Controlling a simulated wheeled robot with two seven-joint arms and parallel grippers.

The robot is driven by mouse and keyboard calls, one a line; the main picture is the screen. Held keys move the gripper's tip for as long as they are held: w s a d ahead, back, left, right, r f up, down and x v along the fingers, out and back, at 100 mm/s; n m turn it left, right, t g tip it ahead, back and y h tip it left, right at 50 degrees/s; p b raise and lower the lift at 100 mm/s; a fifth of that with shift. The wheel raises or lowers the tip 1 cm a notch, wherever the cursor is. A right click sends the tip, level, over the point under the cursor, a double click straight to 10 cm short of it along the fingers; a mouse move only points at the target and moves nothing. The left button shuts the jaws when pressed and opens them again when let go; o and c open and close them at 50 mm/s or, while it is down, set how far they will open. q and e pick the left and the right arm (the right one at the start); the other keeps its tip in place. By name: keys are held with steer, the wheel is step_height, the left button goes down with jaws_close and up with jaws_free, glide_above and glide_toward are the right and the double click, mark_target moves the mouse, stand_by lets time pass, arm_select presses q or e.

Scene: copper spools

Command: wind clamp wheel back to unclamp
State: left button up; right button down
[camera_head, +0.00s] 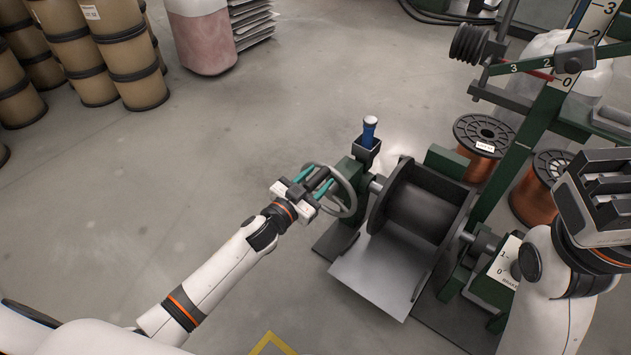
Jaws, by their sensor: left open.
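The clamp wheel (350,199) is a grey round handwheel on the left side of a green machine stand, beside a dark spool (425,203). My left gripper (326,183) is at the wheel, its teal fingers apart and reaching over the near side of the rim. It covers the hub and part of the wheel. I cannot tell whether the fingers touch it. My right gripper (600,195) is at the right edge, well away from the wheel; its fingers are not clear.
Copper spools (481,138) stand behind the machine, below a green scale arm (530,66). The floor left of the machine is clear.

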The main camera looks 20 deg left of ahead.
arm_select(q)
jaws_close()
steer(key=shift+a, duration=0.15)
